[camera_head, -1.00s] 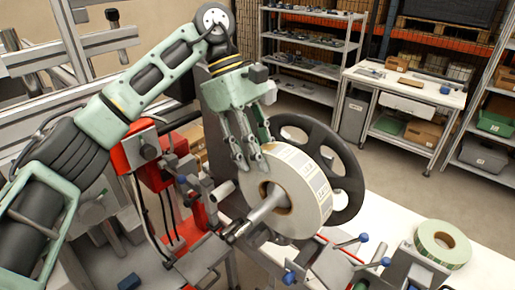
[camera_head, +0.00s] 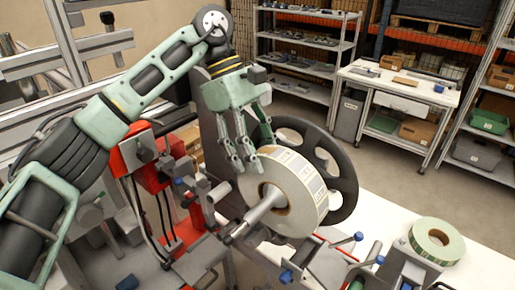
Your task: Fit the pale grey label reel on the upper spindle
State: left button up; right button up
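The pale grey label reel (camera_head: 304,205) stands upright, its printed labels showing on the rim. A silver spindle (camera_head: 258,214) passes through its centre hole and sticks out toward the lower left; how far the reel sits along it is hard to judge. My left gripper (camera_head: 250,155) is at the reel's upper left edge. Its fingers straddle the rim, two by the front face and one toward the back, and they appear closed on it. Their exact contact is partly hidden. My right gripper is not in view.
A dark spoked wheel (camera_head: 348,185) stands close behind the reel. A green-sided reel (camera_head: 452,247) lies on the white table (camera_head: 485,262) at lower right, near blue-knobbed levers (camera_head: 358,237). A red machine part (camera_head: 128,160) stands left of the reel. Shelves (camera_head: 305,50) are far behind.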

pick_arm(q)
jog(key=shift+f, duration=0.2)
jog(key=v, duration=1.2)
jog(key=shift+w+r, duration=0.1)
